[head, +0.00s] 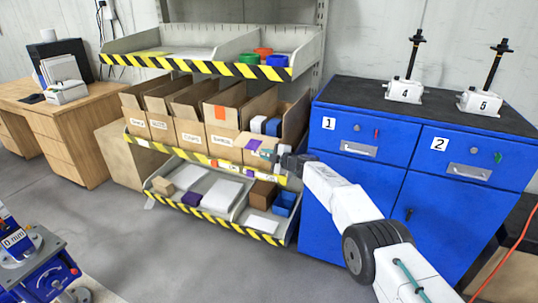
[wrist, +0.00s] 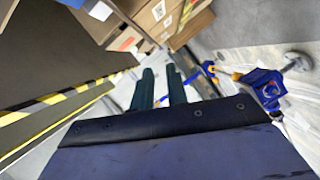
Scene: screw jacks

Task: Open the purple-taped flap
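The purple-taped flap (head: 253,144) is on the front of the rightmost cardboard box in the middle shelf row, in the head view. Its lower right part is close to my gripper and partly hidden by it. My gripper (head: 284,158) is just right of that box, in front of the shelf's right end. In the wrist view my gripper (wrist: 162,88) shows two dark fingers with a narrow gap between them and nothing clearly held. I cannot make out the purple tape in the wrist view. Contact between fingers and flap cannot be told.
Striped shelf edges (head: 180,143) run above and below the box row. Blue cabinets (head: 385,135) stand close on the right, with jacks 4 (head: 405,90) and 5 (head: 480,101) on top. Another jack (head: 35,265) is at lower left. The floor (head: 200,265) in front is open.

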